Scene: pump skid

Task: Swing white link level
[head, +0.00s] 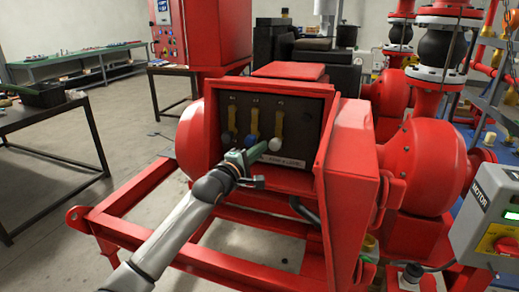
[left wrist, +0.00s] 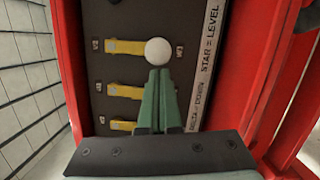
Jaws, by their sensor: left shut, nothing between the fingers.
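The white link is a yellow bar (head: 278,124) with a round white knob (head: 275,144) at its lower end. It hangs downward in the red terminal box, the rightmost of three links. In the left wrist view its white knob (left wrist: 157,51) and yellow bar (left wrist: 124,47) both show. My left gripper (head: 262,148), with green fingers, is shut and empty. In the left wrist view its fingertips (left wrist: 158,72) are right beside the knob, on its left side as the head view sees it. I cannot tell if they touch. My right gripper is not in view.
Two more yellow links hang to the left, one with a blue knob (head: 250,141) and one with a dark knob (head: 228,137). A label strip (left wrist: 207,60) reads "STAR = LEVEL". The red box wall (head: 348,150) stands close on the right. A grey motor box (head: 488,225) is at far right.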

